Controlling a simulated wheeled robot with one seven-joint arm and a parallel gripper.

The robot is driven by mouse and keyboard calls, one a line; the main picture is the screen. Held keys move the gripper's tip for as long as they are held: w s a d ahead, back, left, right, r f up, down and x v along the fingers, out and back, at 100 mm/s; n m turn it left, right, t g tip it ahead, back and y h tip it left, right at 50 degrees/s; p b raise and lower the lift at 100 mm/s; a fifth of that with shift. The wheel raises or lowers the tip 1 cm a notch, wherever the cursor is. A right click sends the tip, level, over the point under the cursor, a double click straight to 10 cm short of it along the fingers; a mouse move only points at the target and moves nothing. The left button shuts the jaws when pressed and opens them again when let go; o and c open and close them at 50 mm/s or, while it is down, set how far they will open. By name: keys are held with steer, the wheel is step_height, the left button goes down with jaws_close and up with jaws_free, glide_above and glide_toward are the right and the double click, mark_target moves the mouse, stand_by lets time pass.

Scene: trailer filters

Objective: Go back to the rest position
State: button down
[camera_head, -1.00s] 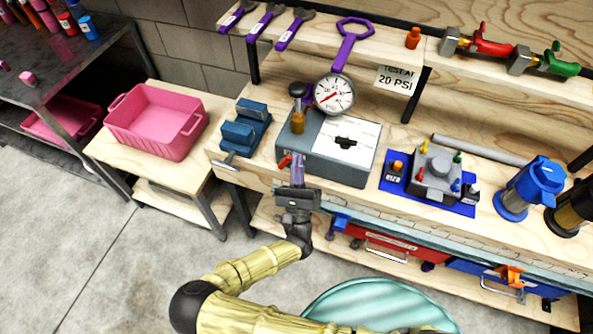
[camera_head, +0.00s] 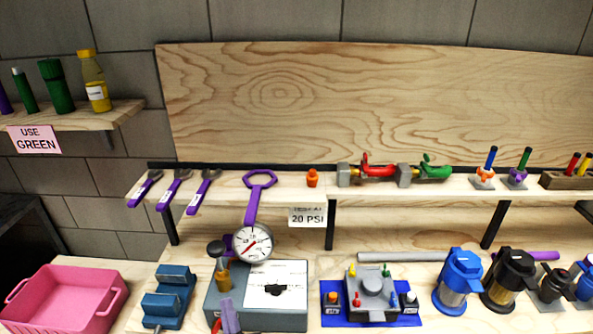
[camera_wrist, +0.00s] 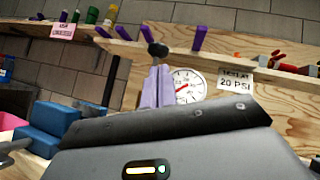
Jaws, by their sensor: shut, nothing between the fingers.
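My gripper (camera_head: 228,316) shows only its purple fingers at the bottom edge of the head view, in front of the grey test box (camera_head: 293,321). In the wrist view the fingers (camera_wrist: 157,88) stand upright, close together, with nothing between them. The rest of my arm is out of the head view.
A blue vise (camera_head: 168,296) and a pink bin (camera_head: 65,298) are to the left. A blue tray with a grey fixture (camera_head: 372,290) and pitcher-shaped filter housings (camera_head: 460,282) are to the right. A tool shelf (camera_head: 400,187) runs above the bench.

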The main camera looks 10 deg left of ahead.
steer(key=w+d+m+h, duration=0.2)
steer(key=d+m+h, duration=0.2)
steer(key=h, duration=0.1)
steer(key=w+d+r+m+h, duration=0.1)
steer(key=w+d+m+h, duration=0.1)
steer(key=d+m+h, duration=0.2)
steer(key=w+d+r+m+t+h+p, duration=0.1)
steer(key=d+m+h, duration=0.3)
steer(key=h, duration=0.4)
steer(key=shift+w+d, duration=0.15)
steer(key=shift+w, duration=0.45)
steer(key=d+f+m+g+h+p, duration=0.1)
steer(key=d+m+g+h, duration=1.15)
steer(key=d, duration=0.45)
steer(key=s+d+f+m+g+y+p, duration=0.25)
steer(key=s+d+m+g+y, duration=0.25)
steer(key=s+d+m+g, duration=0.55)
steer(key=w+a+r+m+t+y+p, duration=0.1)
steer(key=w+a+r+m+y+p, duration=0.1)
steer(key=r+m+y, duration=0.9)
steer(key=shift+w+a+r+m+y, duration=0.4)
steer(key=shift+a+m+y, duration=0.15)
steer(key=shift+m, duration=0.25)
